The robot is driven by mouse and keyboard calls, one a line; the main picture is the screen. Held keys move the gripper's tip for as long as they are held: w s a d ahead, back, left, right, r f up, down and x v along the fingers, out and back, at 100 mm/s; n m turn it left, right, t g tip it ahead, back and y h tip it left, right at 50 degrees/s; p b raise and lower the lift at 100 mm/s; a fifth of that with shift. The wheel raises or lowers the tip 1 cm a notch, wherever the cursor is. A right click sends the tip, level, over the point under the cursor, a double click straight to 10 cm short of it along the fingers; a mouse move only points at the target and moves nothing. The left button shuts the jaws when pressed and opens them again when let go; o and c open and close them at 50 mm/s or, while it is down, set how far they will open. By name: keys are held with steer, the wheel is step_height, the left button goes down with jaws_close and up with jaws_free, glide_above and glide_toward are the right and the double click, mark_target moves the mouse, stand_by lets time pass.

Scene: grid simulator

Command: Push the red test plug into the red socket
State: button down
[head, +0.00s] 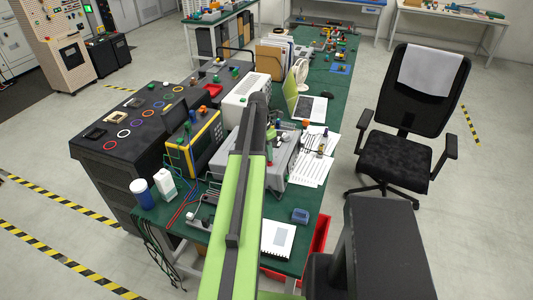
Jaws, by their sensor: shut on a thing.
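My arm (238,215), green with a dark strip, reaches up from the bottom centre over the green bench (312,215). Its dark far end (259,108) stands in front of a grey instrument (279,163) with small coloured parts on top. I cannot make out my gripper's fingertips; the arm covers that area. I cannot pick out the red test plug or the red socket for certain. Part of the grey instrument's top and front is hidden behind my arm.
A yellow meter (207,145), a blue cup (142,193) and a white bottle (165,184) stand left of my arm. Red and blue leads lie near them. Papers (311,168) and a blue block (300,215) lie right. An office chair (405,160) stands beyond the bench's right edge.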

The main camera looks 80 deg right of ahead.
steer(key=shift+s+f+b, duration=0.1)
steer(key=shift+f+b, duration=0.4)
steer(key=shift+f, duration=0.1)
steer(key=c, duration=1.1)
jaws_free()
steer(key=shift+c, duration=0.2)
steer(key=shift+r, duration=0.1)
step_height(320, 180, up, 17)
steer(key=w+p, duration=0.2)
steer(key=p, duration=1.5)
steer(key=shift+w+d, duration=0.2)
